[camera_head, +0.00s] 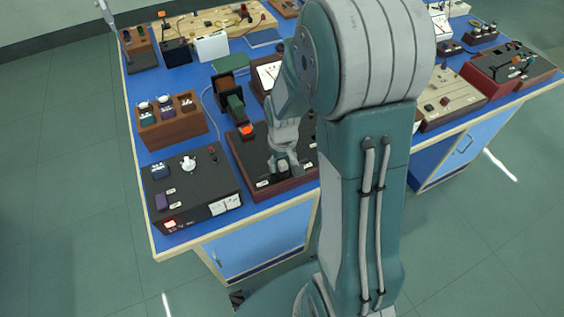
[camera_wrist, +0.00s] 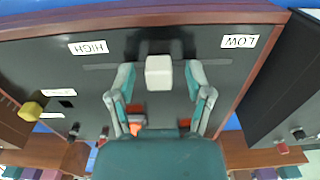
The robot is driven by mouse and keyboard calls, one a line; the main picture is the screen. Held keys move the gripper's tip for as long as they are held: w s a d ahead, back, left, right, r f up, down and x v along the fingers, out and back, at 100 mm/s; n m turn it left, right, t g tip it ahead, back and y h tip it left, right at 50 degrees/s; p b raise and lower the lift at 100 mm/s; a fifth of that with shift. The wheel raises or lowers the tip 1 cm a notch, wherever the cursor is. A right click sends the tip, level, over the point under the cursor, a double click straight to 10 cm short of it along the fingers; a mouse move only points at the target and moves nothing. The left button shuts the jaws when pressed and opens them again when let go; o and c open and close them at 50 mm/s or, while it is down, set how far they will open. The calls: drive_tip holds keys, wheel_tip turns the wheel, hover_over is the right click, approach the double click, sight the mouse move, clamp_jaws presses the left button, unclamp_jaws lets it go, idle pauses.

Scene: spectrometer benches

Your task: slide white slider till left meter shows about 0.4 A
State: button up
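The white slider (camera_wrist: 159,72) stands on a dark panel in a reddish-brown wooden frame (camera_wrist: 200,13). In the wrist view it is on a dark slot, between the HIGH label (camera_wrist: 88,47) on the left and the LOW label (camera_wrist: 239,41) on the right. My gripper (camera_wrist: 161,76) is open, with one finger on each side of the slider and a visible gap to both. In the head view my gripper (camera_head: 284,160) is low over this panel and partly hides the slider.
A brown and green device (camera_head: 232,101) stands behind the panel. My arm hides the middle of the blue bench.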

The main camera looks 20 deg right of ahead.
sight(282, 163)
drive_tip(key=shift+r, duration=0.35)
wheel_tip(282, 163, up, 11)
idle(0.3)
drive_tip(key=shift+r, duration=0.2)
drive_tip(key=s+a+r+t, duration=0.2)
drive_tip(key=s+a+r, duration=0.1)
drive_tip(key=s+r, duration=0.2)
drive_tip(key=s+a+r+t, duration=0.3)
drive_tip(key=s+r, duration=0.3)
drive_tip(key=s, duration=0.3)
drive_tip(key=shift+s+t, duration=0.15)
drive_tip(key=shift+t, duration=0.15)
idle(1.1)
